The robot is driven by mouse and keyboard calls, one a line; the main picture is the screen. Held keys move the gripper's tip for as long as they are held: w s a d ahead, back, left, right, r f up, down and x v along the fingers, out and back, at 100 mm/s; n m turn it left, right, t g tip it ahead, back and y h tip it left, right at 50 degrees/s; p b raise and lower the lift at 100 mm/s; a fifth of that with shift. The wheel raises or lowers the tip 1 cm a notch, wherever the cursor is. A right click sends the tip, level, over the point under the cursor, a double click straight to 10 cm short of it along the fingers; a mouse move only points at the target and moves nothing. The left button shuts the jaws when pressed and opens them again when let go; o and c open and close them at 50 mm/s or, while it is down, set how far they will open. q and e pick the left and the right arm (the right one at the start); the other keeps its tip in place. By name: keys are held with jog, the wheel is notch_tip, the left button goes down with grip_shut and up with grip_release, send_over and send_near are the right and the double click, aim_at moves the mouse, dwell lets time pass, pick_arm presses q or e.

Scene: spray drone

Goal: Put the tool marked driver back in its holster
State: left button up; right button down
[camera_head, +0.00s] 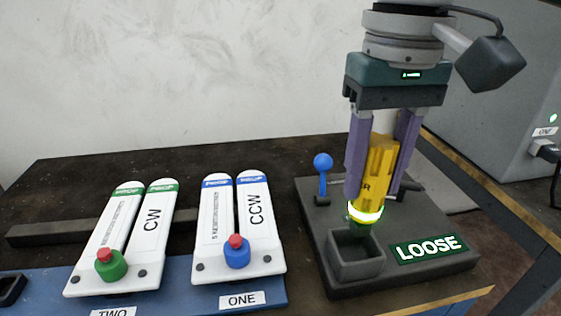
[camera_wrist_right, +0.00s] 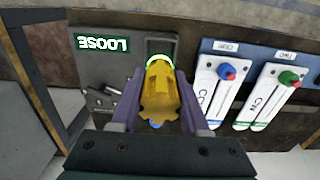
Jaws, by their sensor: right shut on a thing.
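My right gripper (camera_head: 382,160) is shut on a yellow tool (camera_head: 378,172), the driver, of whose lettering only a final "R" shows. The driver is held nearly upright, with a glowing yellow-green ring near its lower end. Its dark tip is just above or at the mouth of a square grey holster (camera_head: 357,262) on a dark base plate (camera_head: 320,235); I cannot tell whether it is inside. In the right wrist view the driver (camera_wrist_right: 158,92) sits between the fingers, and the holster (camera_wrist_right: 161,47) lies just beyond its ringed end. My left gripper is not in view.
The base plate bears a "LOOSE" sign (camera_head: 429,249) and a blue-knobbed lever (camera_head: 323,165). Two white units marked CW (camera_head: 150,225) and CCW (camera_head: 255,207) stand on a blue board at left. A grey cabinet (camera_head: 505,85) is at far right.

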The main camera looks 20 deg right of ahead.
aim_at(381, 141)
notch_tip(381, 141, down, 5)
jog(key=shift+f+b, duration=0.15)
jog(key=shift+b, duration=0.45)
jog(key=shift+f, duration=0.25)
jog(key=shift+c, duration=2)
grip_release()
jog(key=shift+f, duration=0.1)
notch_tip(381, 141, up, 12)
jog(key=shift+r+p, duration=0.15)
jog(key=shift+p, duration=1.1)
